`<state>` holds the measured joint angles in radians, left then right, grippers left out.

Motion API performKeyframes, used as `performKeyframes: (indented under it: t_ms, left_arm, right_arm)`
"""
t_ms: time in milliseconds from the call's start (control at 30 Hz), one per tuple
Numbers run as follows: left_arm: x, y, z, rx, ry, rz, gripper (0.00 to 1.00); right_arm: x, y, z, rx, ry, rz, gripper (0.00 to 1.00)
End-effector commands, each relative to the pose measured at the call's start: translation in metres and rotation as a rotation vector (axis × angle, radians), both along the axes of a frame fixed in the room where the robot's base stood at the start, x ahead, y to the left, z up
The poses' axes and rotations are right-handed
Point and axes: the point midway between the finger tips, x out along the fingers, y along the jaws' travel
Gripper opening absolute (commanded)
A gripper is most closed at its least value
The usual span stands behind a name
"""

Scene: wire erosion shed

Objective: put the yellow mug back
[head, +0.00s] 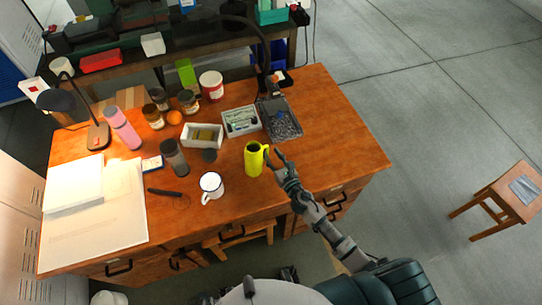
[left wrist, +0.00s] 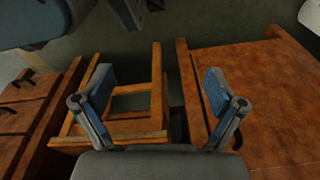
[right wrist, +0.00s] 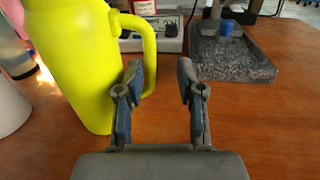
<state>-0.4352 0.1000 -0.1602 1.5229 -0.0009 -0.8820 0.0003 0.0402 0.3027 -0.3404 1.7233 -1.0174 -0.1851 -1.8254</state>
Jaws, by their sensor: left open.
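The yellow mug (head: 253,160) stands upright on the wooden desk, right of the white mug, with its handle on the right side. It fills the left of the right wrist view (right wrist: 72,62). My right gripper (head: 276,158) is at the handle side of the yellow mug. Its fingers are apart in the right wrist view (right wrist: 160,70); the left finger overlaps the lower handle, and I cannot tell whether they touch. My left gripper (left wrist: 158,78) is open and empty in the left wrist view, above a wooden stool; I cannot make it out in the head view.
The desk's right end (head: 345,140) is clear. A stool (head: 510,195) stands at right.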

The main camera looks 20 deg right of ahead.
Motion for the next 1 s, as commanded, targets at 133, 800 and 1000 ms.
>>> performKeyframes:
  t_ms: [133, 800, 1000]
  left_arm:
    - [0.001, -0.002, 0.001, -0.003, -0.004, 0.000, 0.95]
    - [0.011, -0.004, 0.018, -0.003, -0.010, 0.003, 0.95]
    - [0.012, -0.003, 0.021, -0.005, -0.009, 0.002, 0.95]
  right_arm:
    - [0.000, 0.003, 0.002, -0.003, -0.001, 0.000, 0.37]
    - [-0.112, -0.021, 0.001, 0.001, 0.001, 0.001, 0.37]
    - [-0.118, -0.020, 0.003, -0.002, 0.000, 0.001, 0.37]
